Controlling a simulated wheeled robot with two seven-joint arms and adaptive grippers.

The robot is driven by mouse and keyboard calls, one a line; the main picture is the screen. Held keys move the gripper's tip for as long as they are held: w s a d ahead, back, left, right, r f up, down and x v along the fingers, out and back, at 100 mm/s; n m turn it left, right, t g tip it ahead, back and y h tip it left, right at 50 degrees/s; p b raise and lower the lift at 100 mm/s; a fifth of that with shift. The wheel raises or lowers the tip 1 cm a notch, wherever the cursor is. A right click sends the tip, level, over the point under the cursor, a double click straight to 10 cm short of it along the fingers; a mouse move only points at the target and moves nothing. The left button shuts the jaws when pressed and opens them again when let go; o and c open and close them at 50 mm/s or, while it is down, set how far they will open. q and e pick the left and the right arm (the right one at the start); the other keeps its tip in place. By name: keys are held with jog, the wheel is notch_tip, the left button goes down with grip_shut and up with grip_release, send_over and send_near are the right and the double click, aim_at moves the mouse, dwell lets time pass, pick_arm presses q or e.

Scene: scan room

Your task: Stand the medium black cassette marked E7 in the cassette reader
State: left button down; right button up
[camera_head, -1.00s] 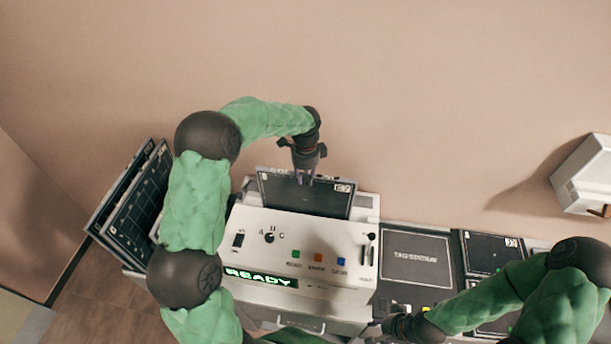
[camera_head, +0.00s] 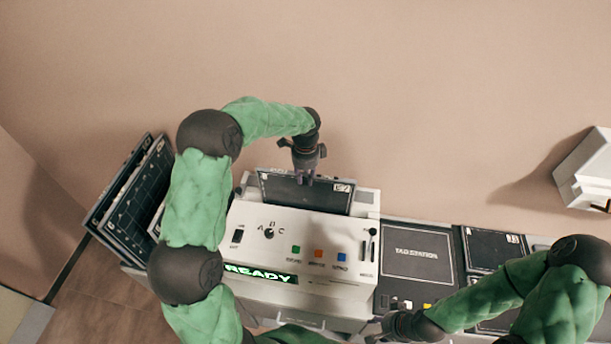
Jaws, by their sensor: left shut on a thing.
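The black cassette marked E7 (camera_head: 318,198) stands upright in the top of the white cassette reader (camera_head: 325,250), its lower part hidden behind the reader's front panel. Its white label shows at the top right corner. My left gripper (camera_head: 305,178) is above the cassette and shut on its top edge near the middle. The reader's display reads READY in green. My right gripper (camera_head: 375,336) is low in the picture, at the reader's front right; its fingers are too small and dark to tell whether they are open.
Large dark panels (camera_head: 133,205) lean at the left of the reader. A tag station (camera_head: 417,254) lies at the right, with another dark cassette (camera_head: 490,250) beyond it. A white box (camera_head: 585,172) is on the wall at the far right.

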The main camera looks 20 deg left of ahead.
pick_arm(q)
jog(key=shift+w+f+b, duration=0.1)
jog(key=shift+f+b, duration=0.35)
jog(key=shift+f, duration=0.25)
jog(key=c, duration=1)
grip_release()
jog(key=shift+f, duration=0.15)
notch_tip(320, 180, up, 12)
jog(key=shift+r, duration=0.15)
jog(key=shift+r, duration=0.1)
notch_tip(320, 180, up, 6)
jog(key=p, duration=0.5)
